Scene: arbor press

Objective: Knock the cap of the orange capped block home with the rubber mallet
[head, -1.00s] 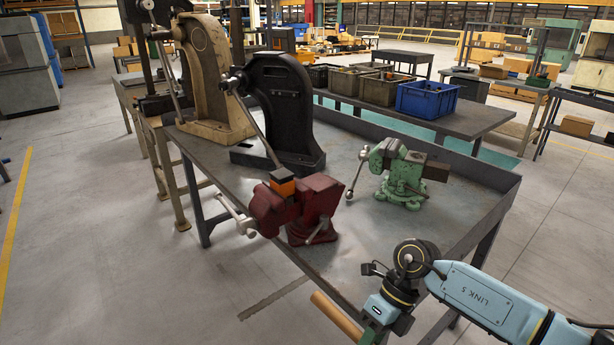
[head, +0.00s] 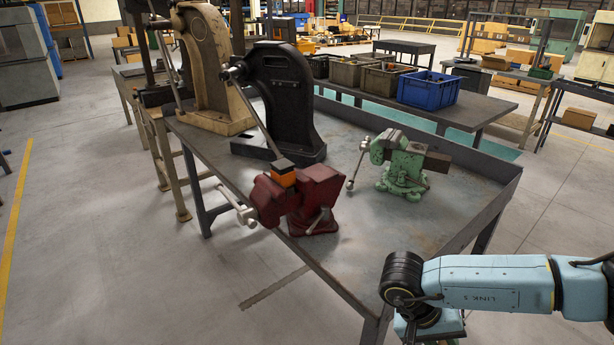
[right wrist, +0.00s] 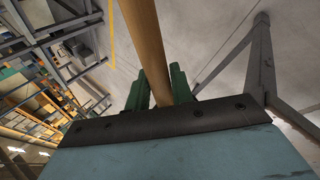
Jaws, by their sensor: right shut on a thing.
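The orange capped block (head: 283,179) is held in the jaws of the red vise (head: 312,192) near the left edge of the bench. The mallet's head is out of view. In the head view my right arm is at the lower right, its gripper cut off by the bottom edge, apart from the vise. My left gripper is not in view.
A green vise (head: 404,168) stands on the bench (head: 365,235) right of the red one. A black arbor press (head: 283,100) and a beige one (head: 212,65) stand behind. The press's long lever slopes down close to the capped block. The bench's front right is clear.

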